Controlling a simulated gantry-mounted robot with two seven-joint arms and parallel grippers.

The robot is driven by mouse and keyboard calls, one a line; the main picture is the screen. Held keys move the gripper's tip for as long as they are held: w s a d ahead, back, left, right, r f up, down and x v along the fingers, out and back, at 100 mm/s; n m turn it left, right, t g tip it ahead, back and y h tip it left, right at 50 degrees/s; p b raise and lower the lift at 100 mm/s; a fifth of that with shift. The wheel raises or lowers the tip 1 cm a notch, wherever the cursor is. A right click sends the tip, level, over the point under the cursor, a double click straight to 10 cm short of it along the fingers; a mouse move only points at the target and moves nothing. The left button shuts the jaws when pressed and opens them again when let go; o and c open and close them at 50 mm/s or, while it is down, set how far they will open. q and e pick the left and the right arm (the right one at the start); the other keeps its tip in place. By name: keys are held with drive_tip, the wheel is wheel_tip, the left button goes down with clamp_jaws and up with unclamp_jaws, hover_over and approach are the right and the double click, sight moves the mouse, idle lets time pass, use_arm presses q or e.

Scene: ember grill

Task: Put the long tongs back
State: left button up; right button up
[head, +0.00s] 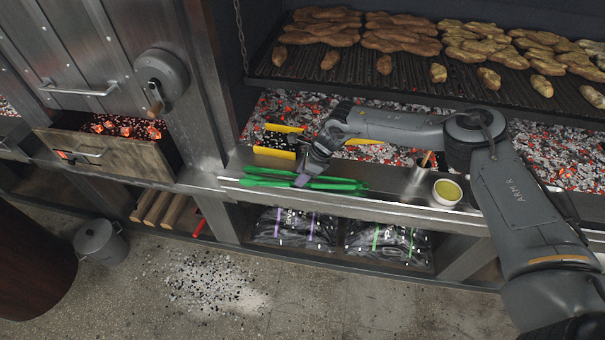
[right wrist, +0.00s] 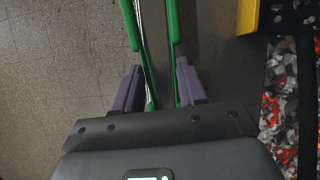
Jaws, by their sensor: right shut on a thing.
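The long tongs with green arms (head: 262,182) extend along the front edge of the steel grill counter (head: 395,200). My right gripper (head: 304,178) reaches down over the middle of the tongs and is shut on them. In the right wrist view, its purple fingers (right wrist: 158,88) stand on either side of the two green arms (right wrist: 174,22), with a gap between the arms. I cannot tell whether the tongs touch the counter. My left gripper is not in view.
Glowing coals (head: 375,105) lie behind the counter, below a grate with bread (head: 320,25). Yellow pieces (head: 274,153) sit at the coal bed's edge. A bowl with yellow contents (head: 446,191) and a small cup stand to the right. Bagged charcoal (head: 295,229) fills the shelf below.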

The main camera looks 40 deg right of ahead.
drive_tip(key=o, duration=1)
drive_tip(key=shift+o, duration=0.5)
drive_tip(key=shift+o, duration=0.6)
drive_tip(key=shift+s+d+r+p, duration=0.1)
drive_tip(key=shift+d+r+p, duration=0.05)
drive_tip(key=shift+r+p, duration=0.4)
drive_tip(key=p+v, duration=0.8)
drive_tip(key=shift+p, duration=0.3)
drive_tip(key=shift+f, duration=0.1)
